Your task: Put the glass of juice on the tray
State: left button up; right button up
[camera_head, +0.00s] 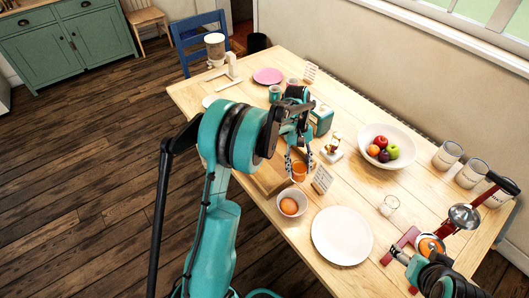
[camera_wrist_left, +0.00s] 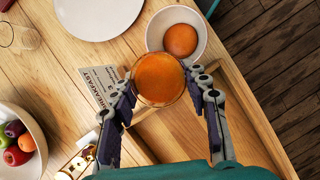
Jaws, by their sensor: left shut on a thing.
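The glass of juice (camera_head: 299,172) is orange and upright, and it also shows from above in the left wrist view (camera_wrist_left: 159,78). My left gripper (camera_head: 298,162) is shut on it, with one finger on each side of the glass (camera_wrist_left: 160,95). The wooden tray (camera_head: 266,182) lies under and beside the gripper, and its raised rim shows in the wrist view (camera_wrist_left: 255,112). The glass appears over the tray's end near the bowl; I cannot tell whether it touches the tray. My right gripper (camera_head: 408,262) is at the lower right, too small to read.
A bowl with an orange-brown round thing (camera_head: 292,203), a small breakfast card (camera_head: 322,180) and a white plate (camera_head: 342,236) are close to the glass. A fruit bowl (camera_head: 393,147) stands further right. A red-based press with a lever (camera_head: 462,217) is near my right arm.

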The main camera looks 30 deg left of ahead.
pick_arm(q)
jog(key=w+a+n+t+y, duration=0.1)
jog(key=w+a+n+t, duration=0.5)
jog(key=n, duration=0.5)
jog(key=w+a+n+t, duration=0.2)
jog(key=w+a+n, duration=0.2)
jog(key=w+n, duration=0.6)
jog(key=shift+n, duration=0.9)
jog(key=s+a+f+b, duration=0.1)
jog(key=s+a+f, duration=0.1)
jog(key=a, duration=0.1)
jog(key=s+a+f, duration=0.2)
jog(key=a, duration=0.1)
jog(key=s+a+f+b, duration=0.1)
jog(key=s+a+f, duration=0.1)
jog(key=a, duration=0.2)
jog(key=shift+a+f+b, duration=0.1)
jog(key=shift+b, duration=0.2)
jog(key=shift+g, duration=0.3)
notch_tip(320, 180, down, 4)
jog(key=shift+f+b, duration=0.1)
jog(key=shift+b, duration=0.75)
jog(key=shift+r, duration=0.2)
jog(key=o, duration=1.4)
jog(key=shift+f, duration=0.15)
